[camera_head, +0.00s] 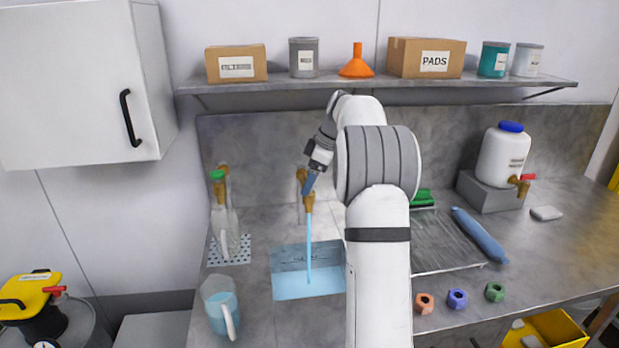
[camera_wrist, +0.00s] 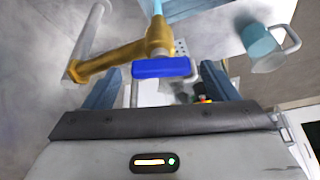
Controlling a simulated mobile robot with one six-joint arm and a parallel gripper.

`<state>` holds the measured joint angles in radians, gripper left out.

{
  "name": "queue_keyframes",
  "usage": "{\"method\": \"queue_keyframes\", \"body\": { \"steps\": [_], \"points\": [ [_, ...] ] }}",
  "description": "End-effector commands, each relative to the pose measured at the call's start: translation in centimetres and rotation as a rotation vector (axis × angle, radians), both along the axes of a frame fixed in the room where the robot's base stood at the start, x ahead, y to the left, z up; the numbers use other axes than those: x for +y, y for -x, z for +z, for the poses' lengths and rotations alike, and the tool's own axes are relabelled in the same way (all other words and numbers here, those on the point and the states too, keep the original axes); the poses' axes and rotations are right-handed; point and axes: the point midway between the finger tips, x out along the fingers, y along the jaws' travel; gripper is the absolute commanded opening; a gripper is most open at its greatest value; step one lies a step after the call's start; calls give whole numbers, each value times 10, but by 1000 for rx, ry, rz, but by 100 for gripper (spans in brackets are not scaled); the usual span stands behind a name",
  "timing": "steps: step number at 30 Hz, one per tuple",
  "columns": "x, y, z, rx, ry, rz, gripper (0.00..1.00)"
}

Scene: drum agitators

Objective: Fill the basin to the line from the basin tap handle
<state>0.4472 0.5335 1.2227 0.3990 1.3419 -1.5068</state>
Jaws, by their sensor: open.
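The basin (camera_head: 284,254) is a rectangular sink set in the steel counter, holding pale blue water (camera_head: 308,288). Small dark marks show on its far wall, too small to read, so I cannot tell how the water stands against the line. A blue stream (camera_head: 309,245) runs from the brass basin tap (camera_head: 309,199) into it. The blue tap handle (camera_wrist: 163,67) shows in the wrist view. My gripper (camera_wrist: 160,80) is open, with one finger on each side of the handle and gaps visible.
A jug of water (camera_head: 221,308) stands left of the basin. A green-handled tap (camera_head: 218,185) is above a bottle (camera_head: 226,232) on a drain grid. A ribbed drainboard (camera_head: 445,247) and a blue roll (camera_head: 479,234) lie right. A shelf (camera_head: 375,82) runs above.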

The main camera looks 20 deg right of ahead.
Motion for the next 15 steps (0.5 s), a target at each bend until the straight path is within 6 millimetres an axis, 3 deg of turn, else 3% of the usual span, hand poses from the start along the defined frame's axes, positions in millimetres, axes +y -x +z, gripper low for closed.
{"method": "queue_keyframes", "body": {
  "steps": [5,15],
  "points": [
    [-3,1,7,0,0,0,80],
    [-20,12,58,-3,2,0,80]
  ]
}}
